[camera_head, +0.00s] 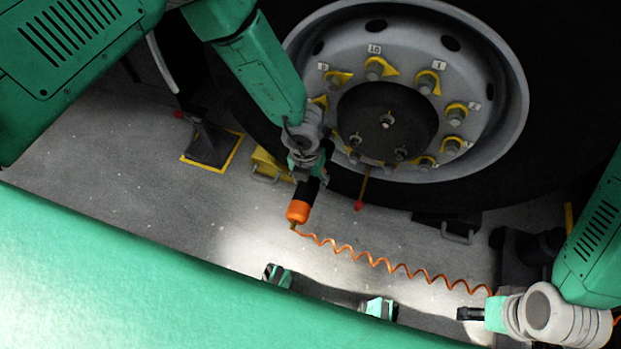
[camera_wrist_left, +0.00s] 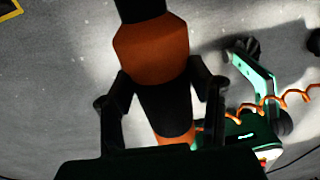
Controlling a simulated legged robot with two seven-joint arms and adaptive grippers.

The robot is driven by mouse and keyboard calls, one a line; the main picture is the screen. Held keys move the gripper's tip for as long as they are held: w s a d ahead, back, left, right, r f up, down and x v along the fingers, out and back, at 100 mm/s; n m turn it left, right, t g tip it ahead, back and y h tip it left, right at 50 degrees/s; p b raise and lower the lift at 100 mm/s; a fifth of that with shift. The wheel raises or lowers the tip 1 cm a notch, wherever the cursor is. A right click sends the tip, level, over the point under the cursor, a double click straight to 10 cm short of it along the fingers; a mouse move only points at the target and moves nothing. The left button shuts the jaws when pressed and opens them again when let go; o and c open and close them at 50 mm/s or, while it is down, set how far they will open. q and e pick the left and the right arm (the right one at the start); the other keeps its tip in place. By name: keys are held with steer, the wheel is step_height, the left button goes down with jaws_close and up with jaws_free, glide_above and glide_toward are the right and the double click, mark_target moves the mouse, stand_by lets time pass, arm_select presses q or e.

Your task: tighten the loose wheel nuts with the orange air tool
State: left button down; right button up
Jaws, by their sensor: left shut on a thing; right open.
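The orange air tool (camera_head: 298,211) is held by my left gripper (camera_head: 308,172) at the lower left of the wheel (camera_head: 508,100). In the left wrist view the tool's orange and black body (camera_wrist_left: 152,50) lies between the two fingers of my left gripper (camera_wrist_left: 160,95). Wheel nuts (camera_head: 375,70) with yellow pointers ring the dark hub (camera_head: 388,122); some bear small number tags. The nuts at the lower left are partly hidden by my left arm. I cannot tell which nuts are loose. My right gripper (camera_head: 470,314) is open and empty at the lower right.
An orange coiled hose (camera_head: 385,265) runs from the tool towards my right gripper. A dark chock (camera_head: 212,145) and a yellow block (camera_head: 268,164) stand on the floor left of the tyre. A thin yellow rod with a red end (camera_head: 359,205) hangs below the hub.

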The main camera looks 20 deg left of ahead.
mark_target(305, 189)
arm_select(q)
steer(key=shift+w+d+b, duration=0.1)
steer(key=shift+w+b, duration=0.85)
steer(key=shift+w, duration=1.2)
stand_by(0.8)
steer(key=shift+w+r, duration=0.15)
steer(key=shift+w, duration=0.15)
stand_by(1.7)
steer(key=shift+s, duration=0.1)
stand_by(0.5)
steer(key=shift+s+p, duration=3.5)
steer(key=shift+s, duration=0.45)
